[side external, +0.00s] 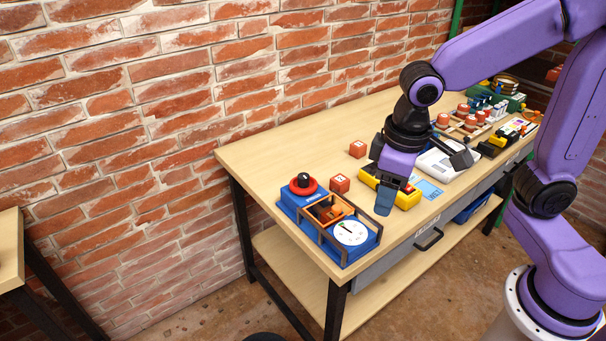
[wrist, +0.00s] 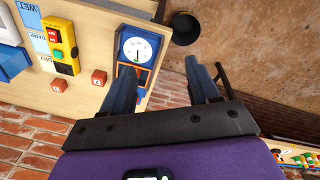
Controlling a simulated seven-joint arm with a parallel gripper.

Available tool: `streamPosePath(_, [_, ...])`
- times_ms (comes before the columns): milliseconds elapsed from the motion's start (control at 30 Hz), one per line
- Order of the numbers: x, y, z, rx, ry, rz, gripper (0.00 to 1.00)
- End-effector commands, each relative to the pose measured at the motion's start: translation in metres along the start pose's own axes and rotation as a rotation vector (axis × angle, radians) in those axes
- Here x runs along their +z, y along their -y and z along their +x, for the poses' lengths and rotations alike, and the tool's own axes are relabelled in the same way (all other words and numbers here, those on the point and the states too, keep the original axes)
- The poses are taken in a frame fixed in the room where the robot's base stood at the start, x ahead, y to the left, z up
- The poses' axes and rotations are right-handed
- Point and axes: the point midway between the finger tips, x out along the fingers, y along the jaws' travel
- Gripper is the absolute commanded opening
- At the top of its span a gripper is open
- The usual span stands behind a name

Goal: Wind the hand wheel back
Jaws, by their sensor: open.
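The blue test rig stands at the near left end of the bench. Its red hand wheel (side external: 303,187) with a black knob is at the rig's back left. An orange frame (side external: 328,210) holding a brown-red piece sits in the middle, and a white dial (side external: 350,233) is at the front right. My gripper (side external: 423,178) is open and empty, above the bench to the right of the rig. In the wrist view my gripper (wrist: 161,68) has both fingers spread, and the dial (wrist: 138,49) shows beyond the left finger. The hand wheel cannot be made out there.
Two small red cubes (side external: 340,184) (side external: 357,148) lie behind the yellow control box (side external: 407,199), beside the rig. A white device (side external: 437,165) and several other items fill the bench further right. Dark bars edge the rig's front. A brick wall is behind.

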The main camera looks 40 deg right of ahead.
Motion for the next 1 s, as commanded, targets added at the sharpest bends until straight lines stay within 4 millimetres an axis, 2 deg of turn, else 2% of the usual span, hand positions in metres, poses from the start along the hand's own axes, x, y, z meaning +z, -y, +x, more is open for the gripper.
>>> streamPosePath(33, [-0.019, -0.002, 0.001, 0.014, -0.003, 0.074, 0.60])
streamPosePath(200, [-0.075, -0.013, 0.004, 0.063, -0.024, 0.329, 0.60])
streamPosePath(400, [-0.134, -0.033, 0.010, 0.120, -0.057, 0.633, 0.60])
streamPosePath(600, [-0.185, -0.059, 0.020, 0.177, -0.101, 0.935, 0.60])
streamPosePath(800, [-0.222, -0.089, 0.031, 0.230, -0.151, 1.214, 0.60])
streamPosePath(1000, [-0.238, -0.108, 0.038, 0.261, -0.188, 1.377, 0.60])
